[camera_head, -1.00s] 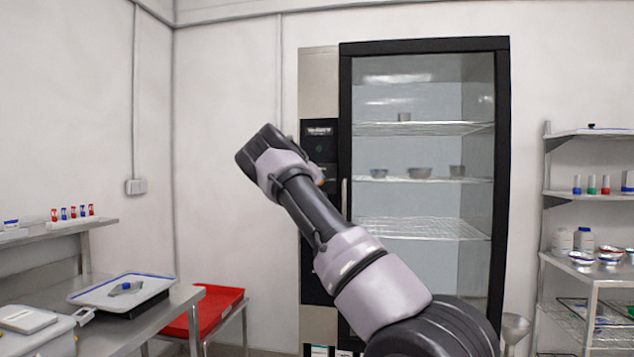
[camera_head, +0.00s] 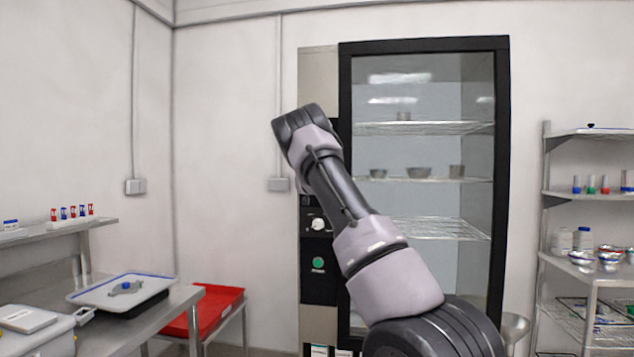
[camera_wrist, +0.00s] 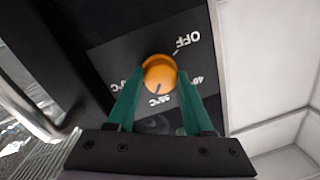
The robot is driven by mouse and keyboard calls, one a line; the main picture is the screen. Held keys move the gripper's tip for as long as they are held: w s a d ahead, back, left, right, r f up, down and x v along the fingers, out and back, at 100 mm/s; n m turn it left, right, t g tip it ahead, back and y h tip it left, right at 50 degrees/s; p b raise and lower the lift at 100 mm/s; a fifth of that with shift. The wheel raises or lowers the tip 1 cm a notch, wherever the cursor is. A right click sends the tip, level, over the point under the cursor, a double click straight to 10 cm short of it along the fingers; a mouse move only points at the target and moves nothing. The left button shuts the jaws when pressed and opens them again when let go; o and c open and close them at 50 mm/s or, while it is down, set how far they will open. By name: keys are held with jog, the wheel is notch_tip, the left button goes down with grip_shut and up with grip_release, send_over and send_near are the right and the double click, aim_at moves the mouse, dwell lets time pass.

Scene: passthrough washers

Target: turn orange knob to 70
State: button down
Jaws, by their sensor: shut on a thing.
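The orange knob (camera_wrist: 159,73) is on the dark control panel (camera_wrist: 112,65) in the wrist view. My gripper (camera_wrist: 160,78) has its two green fingers on either side of the knob and is shut on it. Upside-down labels surround the knob: OFF at the upper right, 40 at the right, one that looks like 55°C below, and a partly hidden °C label at the left. A dark mark on the knob's lower edge points towards the 55°C label. In the head view my arm hides the orange knob and my gripper.
The panel belongs to a tall glass-door cabinet (camera_head: 503,200). Its white knob (camera_head: 319,224) and green button (camera_head: 318,263) show below my arm. A metal door handle (camera_wrist: 30,105) runs along the wrist view's left. A red tray (camera_head: 222,303) sits low at left.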

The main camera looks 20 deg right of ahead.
jog(key=shift+a+f+m+t, duration=0.1)
jog(key=shift+m+t, duration=0.05)
jog(key=shift+m, duration=2.3)
jog(key=shift+f+m+t, duration=0.1)
jog(key=shift+m+t, duration=0.05)
jog(key=shift+m, duration=2.3)
jog(key=shift+c, duration=1.5)
grip_release()
jog(key=v, duration=1)
jog(key=shift+s+a+f, duration=0.2)
jog(key=shift+s+a, duration=0.05)
jog(key=shift+s, duration=0.05)
